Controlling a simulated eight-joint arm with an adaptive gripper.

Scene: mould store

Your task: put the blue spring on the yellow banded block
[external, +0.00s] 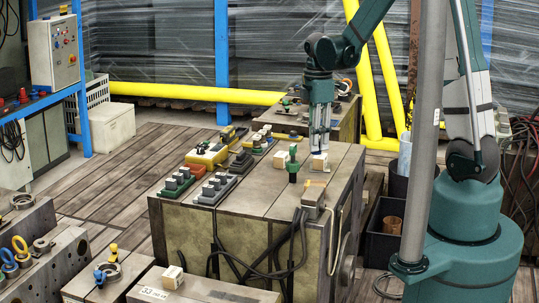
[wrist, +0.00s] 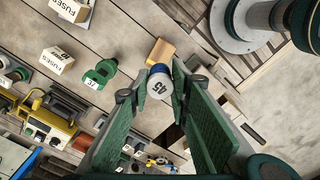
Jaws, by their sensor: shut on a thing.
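My gripper (external: 319,148) hangs over the right part of the grey bench, fingers pointing down. In the wrist view its green-padded fingers (wrist: 160,88) are closed on the blue spring (wrist: 160,80), a round blue piece with a white end marked 45. Just past it, in the wrist view, is a block with a plain yellow-orange face (wrist: 160,53); I cannot tell whether the spring touches it. In the external view the spring is not clear, and a small pale block (external: 319,162) stands close under the fingertips.
A green piece (external: 293,164) stands left of my gripper, with a white fuse box (external: 277,154) behind it. A grey cabled box (external: 313,196) sits at the bench's front edge. A yellow machine (external: 207,154) and racks of grey pieces (external: 214,188) fill the left side.

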